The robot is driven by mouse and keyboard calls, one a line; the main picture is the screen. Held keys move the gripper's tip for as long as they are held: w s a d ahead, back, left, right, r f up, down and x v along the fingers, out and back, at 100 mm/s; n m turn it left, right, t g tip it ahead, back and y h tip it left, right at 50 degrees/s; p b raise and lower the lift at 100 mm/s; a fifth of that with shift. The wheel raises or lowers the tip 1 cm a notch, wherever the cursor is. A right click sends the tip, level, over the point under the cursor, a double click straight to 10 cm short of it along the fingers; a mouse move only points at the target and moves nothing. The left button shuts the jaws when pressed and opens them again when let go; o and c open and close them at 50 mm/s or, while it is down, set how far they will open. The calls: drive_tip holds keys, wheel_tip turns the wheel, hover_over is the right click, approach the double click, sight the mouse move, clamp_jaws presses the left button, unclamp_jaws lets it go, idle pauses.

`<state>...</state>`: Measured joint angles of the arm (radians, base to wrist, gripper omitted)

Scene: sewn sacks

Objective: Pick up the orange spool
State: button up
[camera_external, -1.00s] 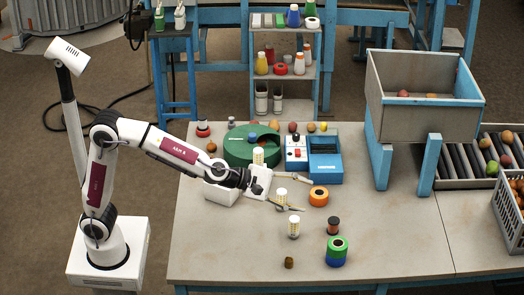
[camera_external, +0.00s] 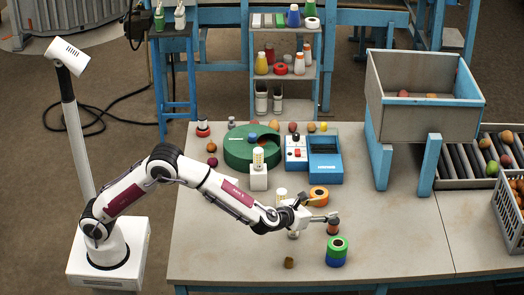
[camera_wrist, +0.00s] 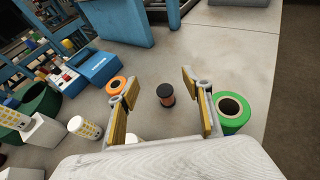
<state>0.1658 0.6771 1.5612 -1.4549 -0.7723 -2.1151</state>
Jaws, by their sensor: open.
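The orange spool (camera_external: 333,229) is small, with dark ends and an orange-brown middle, and stands upright on the table. In the wrist view the spool (camera_wrist: 166,96) appears between my two yellow-padded fingers, with visible space on both sides. My gripper (camera_external: 325,210) is open and empty, reaching right over the table with its fingertips close to the spool. In the external view one fingertip partly covers the spool's top. I cannot tell how far the fingers are above the table.
An orange roll (camera_external: 318,192) lies beyond the spool, beside my left finger in the wrist view. A green-and-blue roll (camera_external: 337,252) stands close to the right finger. A white-and-yellow cylinder (camera_wrist: 84,127) stands to the left. A small brown object (camera_external: 289,262) lies nearer the table's front.

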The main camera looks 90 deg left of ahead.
drive_tip(key=shift+a+f+n, duration=0.15)
drive_tip(key=shift+f+n, duration=0.15)
drive_tip(key=shift+f, duration=0.1)
approach(330, 224)
drive_tip(key=x, duration=0.5)
drive_tip(key=shift+s+f, duration=0.1)
drive_tip(key=shift+f, duration=0.1)
drive_tip(key=shift+w+a, duration=0.35)
drive_tip(key=shift+w, duration=0.1)
drive_tip(key=shift+f, duration=0.1)
drive_tip(key=shift+x, duration=3.15)
drive_tip(key=c, duration=1.2)
